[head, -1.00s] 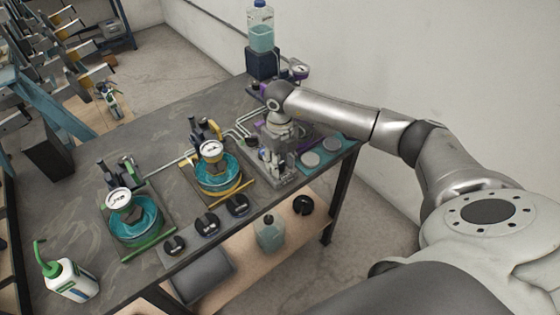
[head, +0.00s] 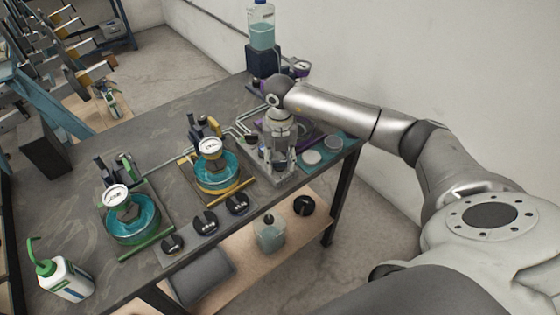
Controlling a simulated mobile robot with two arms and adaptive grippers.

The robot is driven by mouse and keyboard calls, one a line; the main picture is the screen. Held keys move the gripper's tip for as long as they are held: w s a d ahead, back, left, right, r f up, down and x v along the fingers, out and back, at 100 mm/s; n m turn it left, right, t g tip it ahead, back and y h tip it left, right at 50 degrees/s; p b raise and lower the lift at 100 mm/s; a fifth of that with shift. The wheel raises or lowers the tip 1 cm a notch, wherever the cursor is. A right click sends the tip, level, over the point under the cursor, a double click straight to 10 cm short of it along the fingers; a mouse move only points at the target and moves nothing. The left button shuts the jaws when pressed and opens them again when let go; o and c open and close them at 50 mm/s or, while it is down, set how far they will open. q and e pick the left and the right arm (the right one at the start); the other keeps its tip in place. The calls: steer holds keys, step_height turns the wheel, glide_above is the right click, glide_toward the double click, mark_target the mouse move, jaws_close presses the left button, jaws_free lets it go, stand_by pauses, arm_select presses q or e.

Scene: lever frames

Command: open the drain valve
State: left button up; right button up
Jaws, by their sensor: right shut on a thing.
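My right gripper (head: 279,158) points down at the right end of the bench, over a small grey stand (head: 290,181) near the front edge. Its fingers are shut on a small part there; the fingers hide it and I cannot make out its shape. I cannot pick out the drain valve for certain. A purple-marked fixture (head: 312,131) with a gauge (head: 301,69) lies behind and beside the gripper, partly covered by my arm. My left gripper is not in view.
Two teal round vessels with gauges stand on a yellow-edged base (head: 234,193) and a green-edged base (head: 146,245). Black knobs (head: 205,223) line the front edge. A bottle (head: 261,26) stands behind, a jug (head: 270,234) below.

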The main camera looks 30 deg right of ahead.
steer(key=m, duration=0.4)
steer(key=shift+w+a+m+b, duration=0.1)
steer(key=shift+m+b, duration=0.2)
steer(key=shift+b, duration=0.1)
steer(key=shift+w+r+m, duration=0.1)
steer(key=shift+m, duration=1.8)
steer(key=o, duration=1)
step_height(320, 180, up, 12)
